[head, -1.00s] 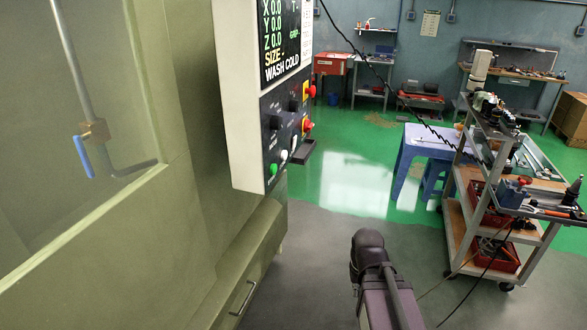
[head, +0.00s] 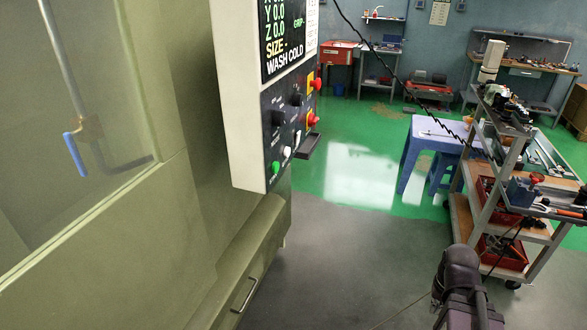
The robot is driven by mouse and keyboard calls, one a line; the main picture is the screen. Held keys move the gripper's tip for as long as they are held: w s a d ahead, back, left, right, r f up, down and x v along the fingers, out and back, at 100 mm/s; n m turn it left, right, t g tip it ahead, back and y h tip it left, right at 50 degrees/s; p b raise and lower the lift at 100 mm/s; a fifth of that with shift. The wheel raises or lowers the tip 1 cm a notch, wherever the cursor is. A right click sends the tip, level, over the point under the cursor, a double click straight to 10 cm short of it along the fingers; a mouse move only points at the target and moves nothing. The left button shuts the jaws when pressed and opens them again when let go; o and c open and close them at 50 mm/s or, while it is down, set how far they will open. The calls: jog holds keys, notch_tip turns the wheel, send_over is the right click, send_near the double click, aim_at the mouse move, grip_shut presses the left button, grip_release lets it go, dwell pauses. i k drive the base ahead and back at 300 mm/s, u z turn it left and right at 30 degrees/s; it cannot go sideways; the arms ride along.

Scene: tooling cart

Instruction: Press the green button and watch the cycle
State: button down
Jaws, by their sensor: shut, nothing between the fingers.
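The green button (head: 275,168) is a small round knob low on the dark lower part of the machine's control panel (head: 243,120). A white button (head: 287,152) sits just to its right. Red knobs (head: 313,119) are at the panel's right edge. The screen (head: 283,35) above reads Y 0.0, Z 0.0, SIZE and WASH COLD. Nothing touches the green button in this view. A dark part of my arm shows at the bottom right, well away from the panel. My gripper itself is not in view.
The olive machine's windowed door (head: 95,215) with a blue-tipped handle (head: 75,153) fills the left. A tool cart (head: 463,222) stands at the right, close to my arm in the picture. A blue table (head: 411,150) stands behind. The grey floor (head: 345,255) between machine and cart is clear.

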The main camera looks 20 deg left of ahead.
aim_at(275, 167)
jog(key=z, duration=0.05)
jog(key=i, duration=2.15)
jog(key=z, duration=1.75)
